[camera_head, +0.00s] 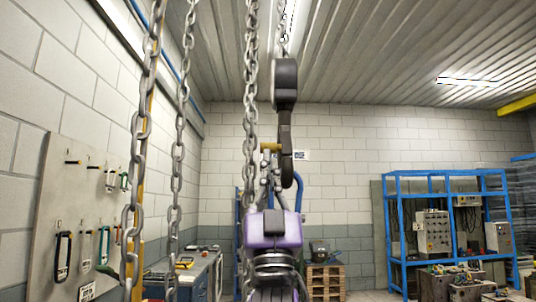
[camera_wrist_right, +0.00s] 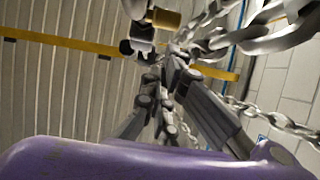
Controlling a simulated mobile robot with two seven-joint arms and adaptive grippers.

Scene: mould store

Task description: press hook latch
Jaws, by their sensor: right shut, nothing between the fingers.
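The dark hook (camera_head: 287,150) hangs below a black hook block (camera_head: 285,82) on a chain, near the middle of the head view. A small brass-coloured piece (camera_head: 270,147), which looks like the hook latch, sits at its left side. A brass-coloured piece (camera_wrist_right: 165,19) also shows at the top of the right wrist view. My right gripper (camera_head: 268,168) is shut and empty, pointing up just below the brass piece. Its fingers meet near the upper middle of the wrist view (camera_wrist_right: 174,56). I cannot tell whether they touch the latch. My left gripper is out of view.
Several heavy chains (camera_head: 250,100) hang left of the hook; a large chain (camera_wrist_right: 265,38) crosses close by in the wrist view. A tool board (camera_head: 40,210) and workbench (camera_head: 205,275) stand left. A blue rack (camera_head: 390,235) stands right. Stacked pallets (camera_head: 325,280) are behind.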

